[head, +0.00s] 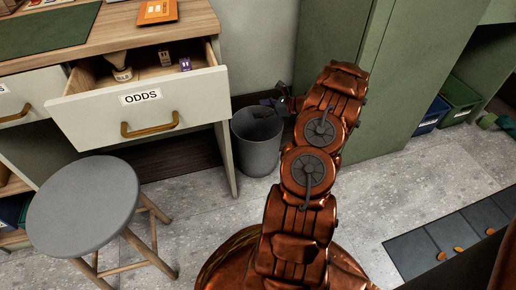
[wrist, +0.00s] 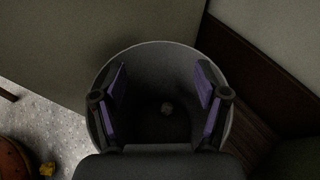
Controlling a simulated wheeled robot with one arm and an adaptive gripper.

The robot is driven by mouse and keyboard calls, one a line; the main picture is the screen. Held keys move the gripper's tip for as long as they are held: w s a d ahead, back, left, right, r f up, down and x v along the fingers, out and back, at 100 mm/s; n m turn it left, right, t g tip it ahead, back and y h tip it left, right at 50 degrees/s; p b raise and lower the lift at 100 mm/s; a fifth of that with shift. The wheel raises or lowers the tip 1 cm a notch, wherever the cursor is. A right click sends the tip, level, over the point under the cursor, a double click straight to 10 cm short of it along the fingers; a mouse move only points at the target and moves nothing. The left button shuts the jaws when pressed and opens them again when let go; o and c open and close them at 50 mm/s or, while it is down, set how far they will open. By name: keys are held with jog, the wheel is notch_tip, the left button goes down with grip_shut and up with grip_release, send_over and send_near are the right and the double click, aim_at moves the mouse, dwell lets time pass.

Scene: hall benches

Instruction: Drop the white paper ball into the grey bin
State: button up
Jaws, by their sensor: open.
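The grey bin (head: 257,150) stands on the floor beside the desk's right leg in the head view. My gripper (head: 272,101) is above the bin's rim, pointing down. In the wrist view my gripper (wrist: 162,100) is open, its purple-padded fingers spread over the mouth of the bin (wrist: 150,50). The ball is hidden in the head view.
The desk's open ODDS drawer (head: 145,107) juts out left of the bin. A grey stool (head: 82,200) stands at the front left. A green cabinet (head: 400,90) stands to the right. Blue and green crates (head: 460,98) sit beyond it. A dark mat (head: 450,240) lies at lower right.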

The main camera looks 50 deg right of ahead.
notch_tip(320, 180, up, 9)
jog(key=shift+r, duration=0.15)
dwell(0.4)
